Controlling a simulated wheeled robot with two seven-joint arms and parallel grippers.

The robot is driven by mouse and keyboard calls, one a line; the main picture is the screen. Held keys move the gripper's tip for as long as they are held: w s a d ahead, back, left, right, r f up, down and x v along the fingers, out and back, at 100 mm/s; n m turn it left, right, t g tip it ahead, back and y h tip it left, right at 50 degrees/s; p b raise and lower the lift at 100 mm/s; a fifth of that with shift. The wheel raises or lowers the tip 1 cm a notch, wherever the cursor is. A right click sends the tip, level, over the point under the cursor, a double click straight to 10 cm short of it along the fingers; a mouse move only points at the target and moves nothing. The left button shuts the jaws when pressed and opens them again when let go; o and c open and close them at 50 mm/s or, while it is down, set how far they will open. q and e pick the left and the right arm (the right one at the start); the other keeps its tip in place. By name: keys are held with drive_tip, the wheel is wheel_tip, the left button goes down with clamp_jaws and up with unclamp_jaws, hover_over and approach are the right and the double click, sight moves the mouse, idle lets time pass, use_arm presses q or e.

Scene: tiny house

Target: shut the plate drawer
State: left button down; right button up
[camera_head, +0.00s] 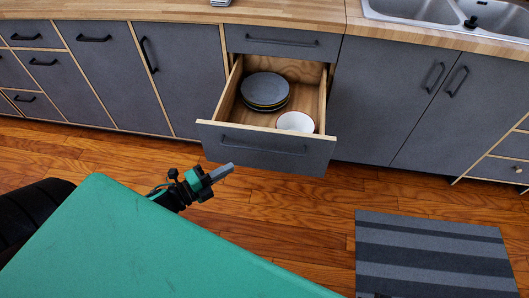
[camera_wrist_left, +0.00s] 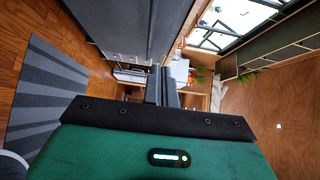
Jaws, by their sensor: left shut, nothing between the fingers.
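The plate drawer (camera_head: 262,147) is pulled out from the grey lower cabinets in the head view. It holds a stack of dark plates (camera_head: 265,90) at the back left and a white bowl (camera_head: 296,122) at the front right. Its front has a dark bar handle (camera_head: 262,149). My left gripper (camera_head: 226,171) is in front of and below the left part of the drawer front in the picture, shut and empty. I cannot tell whether it touches the drawer. In the left wrist view its fingers (camera_wrist_left: 162,87) are together. My right gripper is not in view.
A closed shallow drawer (camera_head: 282,41) sits above the open one, under the wooden counter (camera_head: 180,10). Closed cabinet doors (camera_head: 395,95) stand to the right, below the sink (camera_head: 430,12). A striped grey mat (camera_head: 432,255) lies on the wooden floor (camera_head: 310,215).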

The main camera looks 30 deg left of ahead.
use_arm(q)
approach(267, 137)
drive_tip(key=x, duration=0.2)
drive_tip(key=d+x, duration=0.1)
drive_tip(key=x, duration=0.2)
drive_tip(key=shift+s+r, duration=0.1)
drive_tip(key=shift+w+a, duration=0.1)
drive_tip(key=shift+w, duration=0.4)
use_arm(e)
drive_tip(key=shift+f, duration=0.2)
use_arm(q)
drive_tip(key=shift+w, duration=0.15)
